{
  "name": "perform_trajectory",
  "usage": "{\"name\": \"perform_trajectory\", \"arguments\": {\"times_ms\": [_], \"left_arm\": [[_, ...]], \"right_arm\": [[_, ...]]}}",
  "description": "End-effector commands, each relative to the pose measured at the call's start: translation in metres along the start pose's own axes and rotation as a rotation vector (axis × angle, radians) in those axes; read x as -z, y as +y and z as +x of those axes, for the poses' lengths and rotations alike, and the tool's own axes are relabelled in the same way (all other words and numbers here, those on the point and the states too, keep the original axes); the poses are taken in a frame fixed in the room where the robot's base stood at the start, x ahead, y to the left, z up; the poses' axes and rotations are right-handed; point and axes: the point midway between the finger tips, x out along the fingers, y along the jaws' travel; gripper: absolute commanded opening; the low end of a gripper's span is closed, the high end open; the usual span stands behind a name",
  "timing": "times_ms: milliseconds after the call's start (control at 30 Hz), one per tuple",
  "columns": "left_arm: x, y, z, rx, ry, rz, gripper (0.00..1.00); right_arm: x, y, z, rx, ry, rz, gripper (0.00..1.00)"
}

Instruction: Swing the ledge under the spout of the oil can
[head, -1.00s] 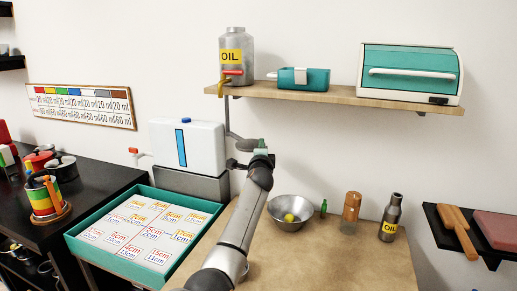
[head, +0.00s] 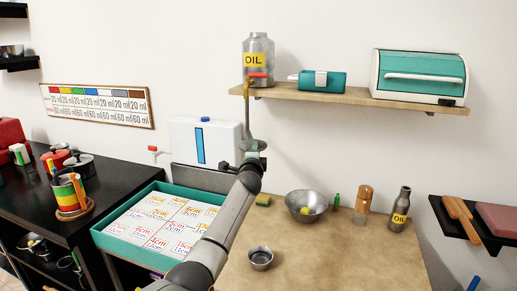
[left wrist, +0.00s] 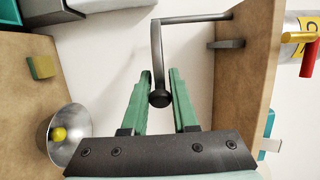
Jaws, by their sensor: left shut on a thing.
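The grey metal oil can (head: 259,55) with a yellow OIL label stands at the left end of the wooden shelf, with a red tap and a yellow spout (head: 247,88) pointing down. The ledge, a small grey plate (head: 249,144) on a bent rod, hangs below the shelf. In the head view it appears roughly below the spout; the depth between them is unclear. My left gripper (head: 253,154), with green fingers, is shut on the ledge's dark round end (left wrist: 160,98), which shows between the fingers in the left wrist view. My right gripper is not in view.
The shelf (head: 340,95) also holds a teal device (head: 322,81) and a teal bread box (head: 420,77). Below are a white dispenser (head: 206,143), a steel bowl (head: 306,206), a small metal cup (head: 260,258) and bottles. The table's front middle is mostly clear.

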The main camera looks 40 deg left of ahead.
Motion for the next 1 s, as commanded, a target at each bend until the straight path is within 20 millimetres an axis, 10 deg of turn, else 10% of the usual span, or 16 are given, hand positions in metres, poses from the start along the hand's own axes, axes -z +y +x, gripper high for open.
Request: {"name": "perform_trajectory", "arguments": {"times_ms": [1000], "left_arm": [[-0.0093, 0.0039, 0.0003, -0.008, -0.010, 0.002, 0.00]], "right_arm": [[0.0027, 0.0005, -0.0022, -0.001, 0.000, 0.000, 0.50]]}}
